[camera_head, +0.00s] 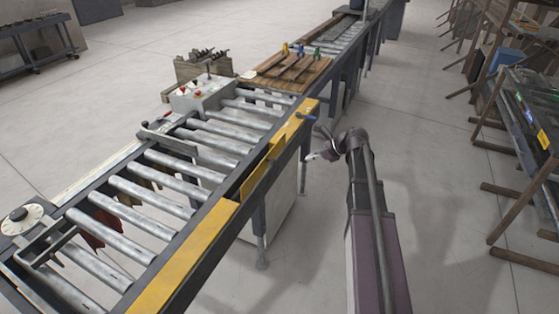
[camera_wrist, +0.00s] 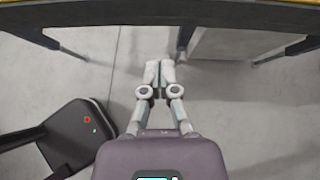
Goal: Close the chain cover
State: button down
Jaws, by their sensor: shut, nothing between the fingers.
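The yellow chain cover (camera_head: 262,168) is on the near side of the roller conveyor. This middle panel leans outward from the line of the fixed yellow panels before and behind it, so it looks partly open. My gripper (camera_head: 312,156) is beside the conveyor, to the right of the cover and apart from it. In the wrist view my gripper (camera_wrist: 159,68) has its fingertips together with nothing between them. They point toward the conveyor's dark side rail (camera_wrist: 160,14), with floor visible between. The cover's face cannot be made out in the wrist view.
A long yellow panel (camera_head: 185,258) runs along the near rail. A control box (camera_head: 203,95) with buttons and a wooden board with clamps (camera_head: 285,73) sit on the conveyor. Conveyor legs (camera_head: 259,235) stand below. Racks (camera_head: 525,110) stand at right, with open floor between.

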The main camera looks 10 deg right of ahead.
dwell(0.5)
jog(key=w+a+r+b+x, duration=0.1)
jog(key=b+x, duration=0.5)
jog(key=x, duration=0.6)
jog(key=shift+w+a+r, duration=0.25)
jog(key=shift+a+r, duration=0.15)
jog(key=shift+a, duration=0.1)
jog(key=shift+a, duration=0.1)
jog(key=shift+a+r+p, duration=0.15)
jog(key=shift+a+p, duration=0.05)
jog(key=shift+p, duration=0.1)
